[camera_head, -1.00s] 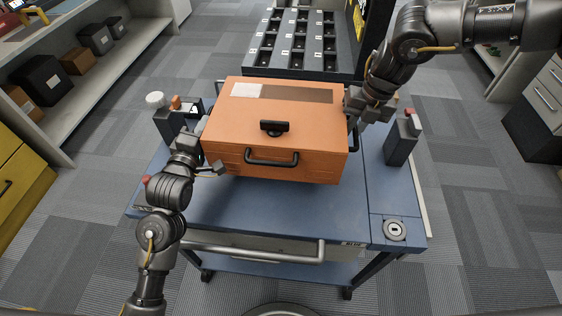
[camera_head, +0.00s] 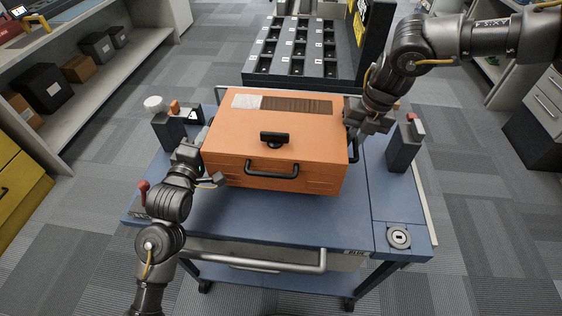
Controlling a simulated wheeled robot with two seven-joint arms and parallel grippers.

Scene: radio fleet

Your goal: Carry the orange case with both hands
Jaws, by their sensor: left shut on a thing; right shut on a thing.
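The orange case (camera_head: 232,146) is in the middle of the head view, over the blue cart top (camera_head: 262,214). It has a black front handle, a black latch and a pale label on its lid. My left gripper (camera_head: 202,148) is at the case's left side and shut on it. My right gripper (camera_head: 352,128) is at the case's right side and shut on it. The fingertips and side handles are mostly hidden by the grippers and case. I cannot tell whether the case's underside touches the cart top.
Dark upright posts stand on the cart at left (camera_head: 168,130) and right (camera_head: 404,146). A slotted black rack (camera_head: 300,80) stands behind the cart. Shelves with boxes (camera_head: 42,84) are at the left, and white drawers (camera_head: 545,98) at the right. The cart's front top is clear.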

